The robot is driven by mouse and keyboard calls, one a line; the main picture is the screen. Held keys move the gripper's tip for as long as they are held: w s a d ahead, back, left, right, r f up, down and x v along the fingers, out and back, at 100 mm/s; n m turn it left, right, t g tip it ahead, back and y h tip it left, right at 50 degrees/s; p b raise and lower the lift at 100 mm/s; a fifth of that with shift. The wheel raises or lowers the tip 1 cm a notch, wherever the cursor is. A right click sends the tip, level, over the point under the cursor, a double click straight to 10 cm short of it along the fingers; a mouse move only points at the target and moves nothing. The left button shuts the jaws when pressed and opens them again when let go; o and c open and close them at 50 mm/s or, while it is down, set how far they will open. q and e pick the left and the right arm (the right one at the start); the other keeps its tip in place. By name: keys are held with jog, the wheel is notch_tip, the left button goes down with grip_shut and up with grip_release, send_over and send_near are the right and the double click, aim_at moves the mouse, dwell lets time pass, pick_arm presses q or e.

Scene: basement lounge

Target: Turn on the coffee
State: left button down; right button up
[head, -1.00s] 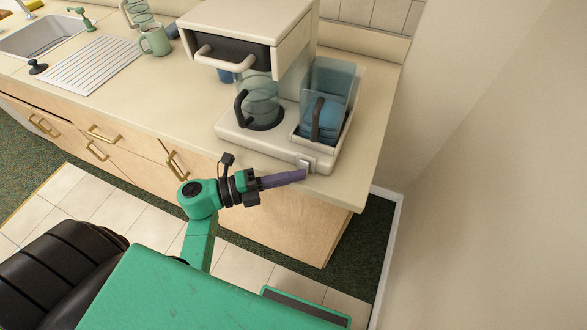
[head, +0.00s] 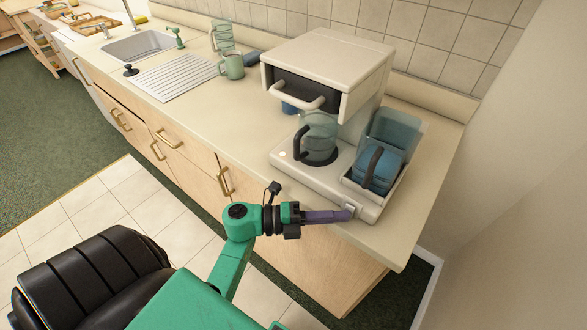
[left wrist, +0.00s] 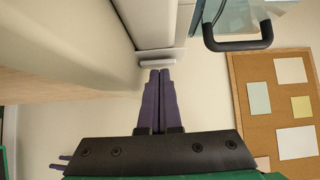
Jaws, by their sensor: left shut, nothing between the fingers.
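The white coffee machine (head: 322,62) stands on the counter near its right end. A glass pot (head: 320,132) with a black handle sits on the machine's round dark plate. A small light-grey switch (head: 353,207) sticks out from the front right of the base; it also shows in the left wrist view (left wrist: 160,57). A small bright spot (head: 283,154) shows at the base's front left. My left gripper (head: 349,215) is shut and empty, its purple fingertips (left wrist: 160,72) at the switch. I cannot tell whether they touch it. My right gripper is not in view.
A blue container (head: 391,140) with a dark handle sits in the right side of the machine. A green mug (head: 232,66), a ribbed drainboard (head: 178,77) and a sink (head: 140,45) lie to the left. A wall stands close on the right.

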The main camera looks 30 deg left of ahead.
pick_arm(q)
jog(key=b+v, duration=0.3)
jog(key=v, duration=1.1)
jog(key=shift+s, duration=0.2)
jog(key=shift+a, duration=0.1)
